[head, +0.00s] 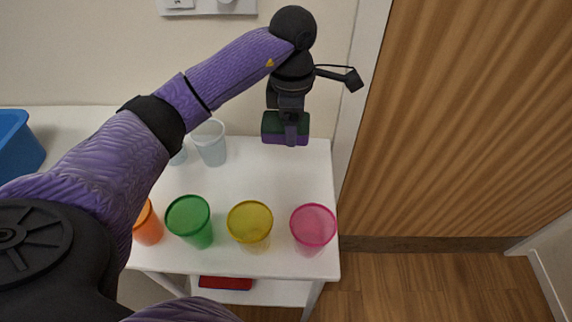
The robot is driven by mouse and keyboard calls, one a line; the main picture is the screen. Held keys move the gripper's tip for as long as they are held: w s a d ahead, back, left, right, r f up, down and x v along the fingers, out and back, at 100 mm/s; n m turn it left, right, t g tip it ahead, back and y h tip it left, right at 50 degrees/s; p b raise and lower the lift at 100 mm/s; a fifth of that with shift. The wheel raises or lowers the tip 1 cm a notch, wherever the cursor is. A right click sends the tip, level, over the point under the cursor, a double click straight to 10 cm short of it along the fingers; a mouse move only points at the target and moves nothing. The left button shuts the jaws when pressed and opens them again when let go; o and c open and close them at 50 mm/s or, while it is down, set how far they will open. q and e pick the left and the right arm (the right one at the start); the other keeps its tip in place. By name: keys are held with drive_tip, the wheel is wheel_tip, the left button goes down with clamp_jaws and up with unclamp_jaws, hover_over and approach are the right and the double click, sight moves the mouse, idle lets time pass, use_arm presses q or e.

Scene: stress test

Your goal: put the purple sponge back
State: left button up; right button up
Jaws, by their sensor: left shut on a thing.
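The purple sponge (273,139) has a dark green upper layer and a purple lower layer. It is at the back right of the white table (265,180), near the wall. My left gripper (291,138) points down and is shut on the sponge, with a finger in front of it. I cannot tell whether the sponge touches the table or hangs just above it. My right gripper is not in view.
Orange (148,228), green (190,222), yellow (250,224) and pink (313,228) cups line the table's front. Clear cups (210,145) stand at the back. A blue bin (18,142) is at far left. A red object (225,283) lies on the lower shelf. The table's middle is clear.

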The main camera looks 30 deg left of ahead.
sight(289, 166)
use_arm(q)
drive_tip(key=f+b, duration=0.1)
drive_tip(key=f, duration=0.2)
drive_tip(key=f+b, duration=0.1)
drive_tip(key=f, duration=0.2)
drive_tip(key=f+b, duration=0.1)
drive_tip(key=f, duration=0.3)
drive_tip(key=shift+a+b, duration=0.25)
drive_tip(key=shift+b, duration=0.05)
drive_tip(key=shift+r, duration=0.1)
drive_tip(key=o, duration=0.9)
drive_tip(key=shift+r+p, duration=0.3)
drive_tip(key=shift+r, duration=0.05)
wheel_tip(289, 166, up, 10)
drive_tip(key=p, duration=0.4)
drive_tip(key=shift+r, duration=0.75)
